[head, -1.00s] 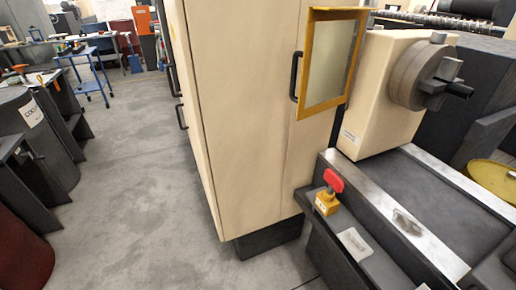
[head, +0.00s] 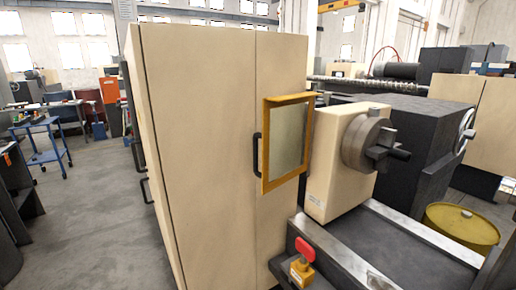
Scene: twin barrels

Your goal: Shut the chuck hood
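The chuck hood (head: 289,143) is a yellow-orange framed panel with a pale window. The grey chuck (head: 369,144) with dark jaws sticks out of the beige headstock (head: 325,185) and is uncovered. Neither of my grippers shows in the head view.
A tall beige cabinet (head: 205,150) fills the middle left. A red-handled yellow switch box (head: 302,268) sits at the front of the lathe bed (head: 390,245). A yellow barrel (head: 462,228) stands at right. A blue trolley (head: 43,145) stands at far left, with open floor between.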

